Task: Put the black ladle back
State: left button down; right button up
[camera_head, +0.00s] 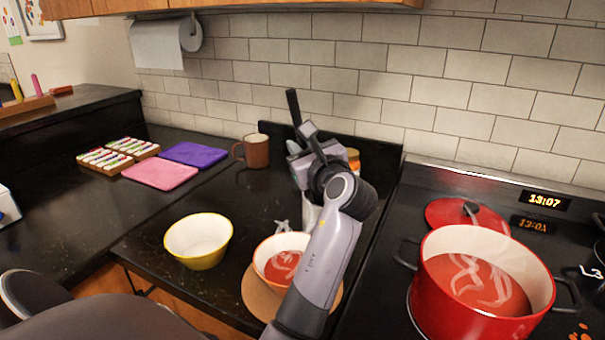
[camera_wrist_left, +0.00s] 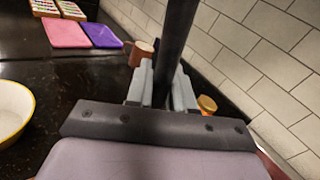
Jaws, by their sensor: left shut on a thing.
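My left gripper (camera_head: 303,140) is shut on the dark handle of the black ladle (camera_head: 293,106), above the counter near the tiled back wall. The handle stands up from the fingers and leans slightly left. In the left wrist view, the handle (camera_wrist_left: 178,40) rises between the two grey fingers (camera_wrist_left: 160,88). The ladle's lower end is hidden behind the gripper and arm. A pale object (camera_head: 311,214) shows partly behind my left arm; I cannot tell what it is. My right gripper is not in view.
An orange-rimmed bowl of red soup (camera_head: 270,262) sits on a round board beside my forearm. A yellow bowl (camera_head: 198,240) stands left of it. A brown mug (camera_head: 256,151) and yellow-lidded jar (camera_head: 353,158) stand near the wall. A red soup pot (camera_head: 440,300) is on the stove.

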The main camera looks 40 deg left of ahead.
pick_arm(q)
jog(key=shift+f+p, duration=0.45)
jog(key=shift+f, duration=2.2)
jog(key=c, duration=1)
grip_release()
